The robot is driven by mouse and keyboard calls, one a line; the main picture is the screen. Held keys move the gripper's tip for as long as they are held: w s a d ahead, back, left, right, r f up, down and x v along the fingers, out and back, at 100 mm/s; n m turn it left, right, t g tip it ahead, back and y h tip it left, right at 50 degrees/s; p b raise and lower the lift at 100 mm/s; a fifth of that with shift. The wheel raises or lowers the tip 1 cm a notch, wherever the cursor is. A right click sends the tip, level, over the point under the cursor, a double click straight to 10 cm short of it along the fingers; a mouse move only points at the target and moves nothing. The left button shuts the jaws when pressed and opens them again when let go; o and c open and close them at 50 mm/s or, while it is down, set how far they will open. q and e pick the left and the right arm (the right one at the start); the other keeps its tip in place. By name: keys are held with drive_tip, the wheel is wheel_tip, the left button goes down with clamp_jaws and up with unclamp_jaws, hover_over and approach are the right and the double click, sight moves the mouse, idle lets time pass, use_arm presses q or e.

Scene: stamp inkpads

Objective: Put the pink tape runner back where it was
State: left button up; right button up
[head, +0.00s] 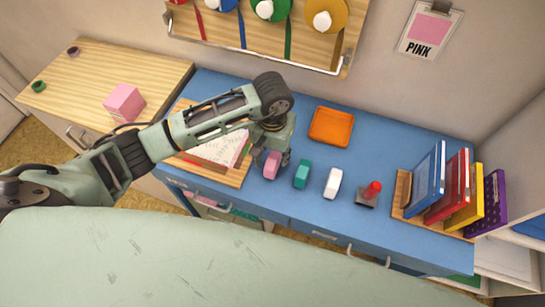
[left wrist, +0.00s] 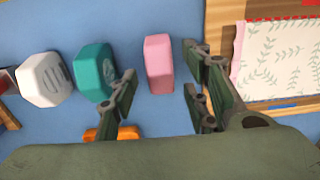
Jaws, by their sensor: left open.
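The pink tape runner (head: 271,165) stands on the blue desk at the left end of a row, beside the teal tape runner (head: 302,174) and the white one (head: 333,182). My left gripper (head: 270,152) is over the desk, right at the pink runner. In the left wrist view the pink runner (left wrist: 158,63) shows between the spread fingers (left wrist: 160,82), with gaps on both sides. The teal (left wrist: 95,72) and white (left wrist: 43,79) runners stand to its left there. My left gripper is open. My right gripper is not in view.
A wooden board with patterned paper (head: 222,152) lies left of the pink runner. An orange tray (head: 331,126) sits behind the row. A red-handled stamp (head: 371,191) and upright books (head: 449,188) are to the right. A pink block (head: 124,102) sits on the wooden cabinet.

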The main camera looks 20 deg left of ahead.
sight(273, 158)
use_arm(q)
wheel_tip(273, 158, up, 10)
drive_tip(key=b, duration=0.2)
drive_tip(key=shift+b, duration=0.4)
